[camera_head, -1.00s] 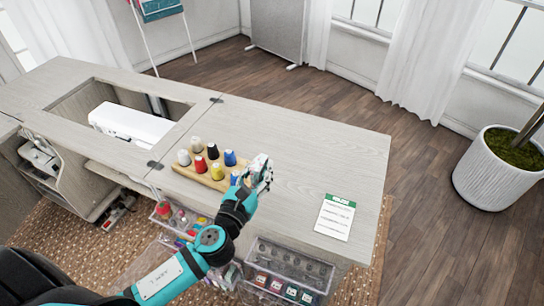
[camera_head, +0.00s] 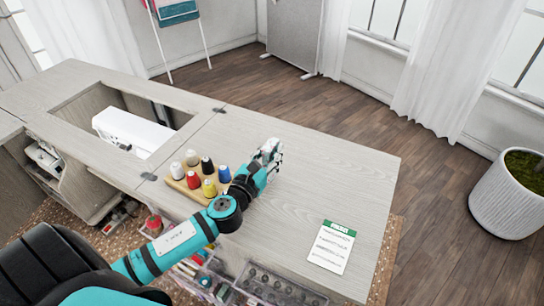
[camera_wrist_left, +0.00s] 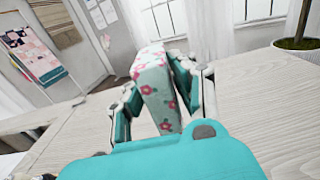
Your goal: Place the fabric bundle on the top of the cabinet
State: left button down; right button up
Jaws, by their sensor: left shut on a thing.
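The fabric bundle (camera_wrist_left: 155,88) is a pale mint and pink block with a flower print, seen in the left wrist view. My left gripper (camera_wrist_left: 158,98) is shut on it, with a teal finger on each side. In the head view my left gripper (camera_head: 271,153) is over the cabinet top (camera_head: 320,185), right of the thread spools. The bundle is largely hidden there by the gripper. I cannot tell how far the bundle is above the surface. My right gripper is not in view.
A wooden spool holder (camera_head: 186,188) with several colored spools stands just left of my arm. A white card with a green header (camera_head: 332,247) lies at the front right. A white sewing machine (camera_head: 132,128) sits in the left opening. The back right top is clear.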

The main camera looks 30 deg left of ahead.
pick_arm(q)
jog(key=shift+w+a+f, duration=0.1)
jog(key=shift+w+a, duration=0.3)
jog(key=shift+w, duration=0.35)
notch_tip(320, 180, down, 3)
jog(key=shift+f+b, duration=0.15)
jog(key=shift+b, duration=0.7)
jog(key=shift+f, duration=0.25)
jog(key=c, duration=1.1)
grip_release()
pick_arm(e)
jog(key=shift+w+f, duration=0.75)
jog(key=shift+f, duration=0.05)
